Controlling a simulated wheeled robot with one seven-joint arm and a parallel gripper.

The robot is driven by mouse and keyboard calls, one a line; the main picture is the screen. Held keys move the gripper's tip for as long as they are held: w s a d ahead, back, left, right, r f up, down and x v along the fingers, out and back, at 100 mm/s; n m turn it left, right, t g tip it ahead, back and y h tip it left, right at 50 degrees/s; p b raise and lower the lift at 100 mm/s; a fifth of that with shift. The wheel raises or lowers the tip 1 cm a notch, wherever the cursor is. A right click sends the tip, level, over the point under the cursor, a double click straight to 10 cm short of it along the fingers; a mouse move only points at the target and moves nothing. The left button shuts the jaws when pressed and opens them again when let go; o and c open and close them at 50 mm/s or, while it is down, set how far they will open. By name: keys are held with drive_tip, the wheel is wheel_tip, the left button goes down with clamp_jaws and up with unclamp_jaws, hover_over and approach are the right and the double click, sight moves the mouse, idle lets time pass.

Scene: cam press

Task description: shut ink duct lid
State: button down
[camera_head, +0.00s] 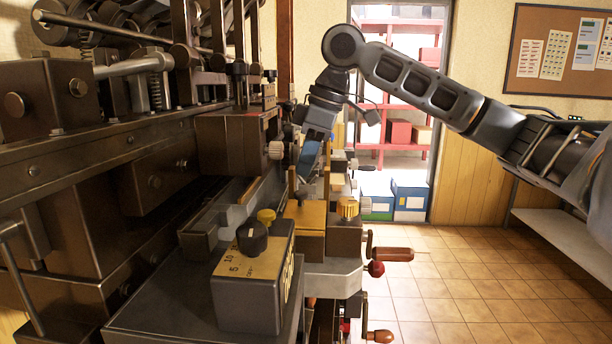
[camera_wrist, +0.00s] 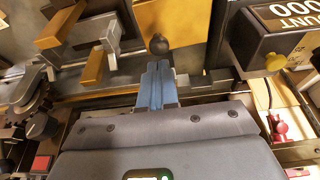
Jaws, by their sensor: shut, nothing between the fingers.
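My gripper (camera_head: 308,165) is at the press, its blue fingers shut, empty and pointing down. In the wrist view the fingers (camera_wrist: 156,84) are closed together, with their tips just short of a dark ball knob (camera_wrist: 158,44). I cannot tell whether they touch it. Beyond the knob is a flat brass-coloured panel (camera_wrist: 180,16), which may be the ink duct lid. A brass-coloured block (camera_head: 305,216) stands below the gripper in the head view. I cannot tell for sure which part is the lid or how far open it is.
A grey box with a black dial (camera_head: 252,239) stands in front of the gripper. The dark press frame (camera_head: 60,155) fills the left. Crank handles (camera_head: 393,254) stick out at the right. The tiled floor (camera_head: 480,300) is open there. A counter box (camera_wrist: 270,45) is right of the fingers.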

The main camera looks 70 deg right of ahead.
sight(302, 191)
drive_tip(key=shift+f, duration=1.6)
drive_tip(key=shift+d, duration=0.1)
drive_tip(key=shift+w+d+f+y+p, duration=0.15)
drive_tip(key=shift+f+y+p, duration=0.15)
drive_tip(key=shift+f+p, duration=0.1)
drive_tip(key=shift+r, duration=0.1)
